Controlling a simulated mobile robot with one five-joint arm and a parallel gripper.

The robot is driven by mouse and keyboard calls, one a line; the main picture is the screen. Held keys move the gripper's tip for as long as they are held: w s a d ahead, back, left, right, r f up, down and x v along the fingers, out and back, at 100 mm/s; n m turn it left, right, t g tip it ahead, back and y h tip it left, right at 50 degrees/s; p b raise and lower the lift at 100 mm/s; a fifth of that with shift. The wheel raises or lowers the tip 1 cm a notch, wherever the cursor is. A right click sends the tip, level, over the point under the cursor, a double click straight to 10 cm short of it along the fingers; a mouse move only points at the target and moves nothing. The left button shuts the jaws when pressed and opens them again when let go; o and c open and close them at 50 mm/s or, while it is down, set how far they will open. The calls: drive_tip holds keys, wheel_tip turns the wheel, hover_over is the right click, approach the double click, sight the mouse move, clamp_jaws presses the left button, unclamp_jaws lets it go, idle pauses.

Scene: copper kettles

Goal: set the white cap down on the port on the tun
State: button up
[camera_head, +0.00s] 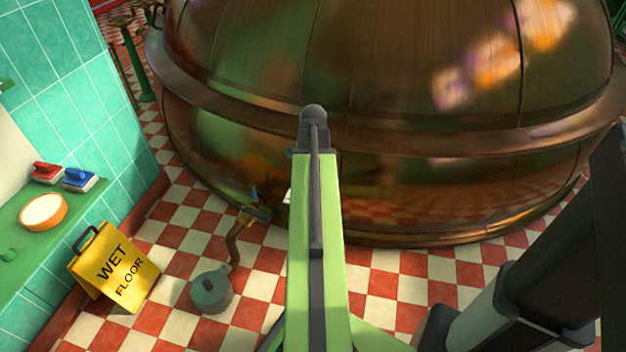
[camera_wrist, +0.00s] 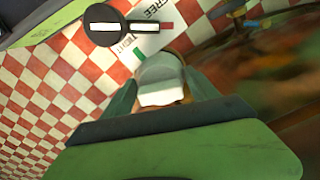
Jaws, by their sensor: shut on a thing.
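My gripper (camera_wrist: 162,88) is shut on a pale grey-white cap (camera_wrist: 160,70), held between its two fingers in the wrist view. In the head view my own arm hides the gripper and the cap. The tun (camera_head: 420,80) is a big round copper vessel filling the upper middle and right of the head view. Its blurred copper side (camera_wrist: 275,85) shows at the right of the wrist view. I cannot make out the port on it. The held cap appears apart from the tun.
A black disc with white bars (camera_wrist: 118,23) and a lettered white card (camera_wrist: 148,40) lie beyond the cap. A tap (camera_head: 254,213) is low on the tun. A grey-green pot (camera_head: 211,291) and a yellow wet-floor sign (camera_head: 116,268) stand on the checkered floor (camera_head: 185,215).

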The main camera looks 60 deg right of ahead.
drive_tip(key=shift+f, duration=0.2)
drive_tip(key=o, duration=1.3)
drive_tip(key=shift+o, duration=0.2)
drive_tip(key=shift+r, duration=0.15)
wheel_tip(320, 180, up, 17)
drive_tip(key=p, duration=1.7)
drive_tip(key=shift+r, duration=0.15)
